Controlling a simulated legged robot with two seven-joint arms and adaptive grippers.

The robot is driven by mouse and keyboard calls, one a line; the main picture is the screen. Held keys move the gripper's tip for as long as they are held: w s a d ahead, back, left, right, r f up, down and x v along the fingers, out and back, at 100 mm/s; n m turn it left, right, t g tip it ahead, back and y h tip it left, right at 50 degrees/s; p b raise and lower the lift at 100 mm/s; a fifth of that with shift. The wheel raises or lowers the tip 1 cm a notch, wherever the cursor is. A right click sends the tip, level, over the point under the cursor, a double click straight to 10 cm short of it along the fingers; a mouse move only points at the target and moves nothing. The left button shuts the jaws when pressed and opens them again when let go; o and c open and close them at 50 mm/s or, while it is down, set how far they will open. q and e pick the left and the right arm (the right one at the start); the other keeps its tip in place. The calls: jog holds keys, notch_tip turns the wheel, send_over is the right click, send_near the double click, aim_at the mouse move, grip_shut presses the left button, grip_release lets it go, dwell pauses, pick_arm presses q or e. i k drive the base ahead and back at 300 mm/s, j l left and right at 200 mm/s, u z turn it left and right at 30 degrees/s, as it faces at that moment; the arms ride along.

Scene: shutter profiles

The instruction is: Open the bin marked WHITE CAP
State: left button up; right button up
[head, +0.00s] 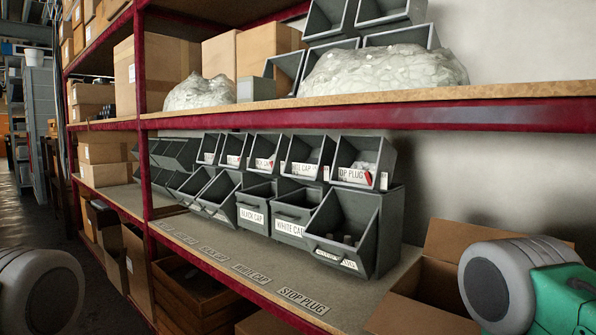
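A dark grey bin (291,213) in the lower row on the middle shelf has a label reading WHITE CAP (291,229). Its front sits further back than that of the tilted-out bin (342,235) to its right, so it looks shut. A bin labelled BLACK CAP (252,217) stands to its left, also looking shut. An open-fronted bin in the upper row (305,158) has a partly readable label ending in CAP.
An open cardboard box (425,292) stands right of the bins, close to my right arm. The upper shelf (400,108) overhangs the bins. More tilted bins (217,190) stand to the left.

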aim_at(292, 212)
jog(key=i+j+z, duration=0.3)
jog(key=i+j, duration=0.15)
jog(key=j, duration=0.2)
jog(key=i+j+z, duration=0.1)
jog(key=j, duration=0.25)
jog(key=i, duration=0.1)
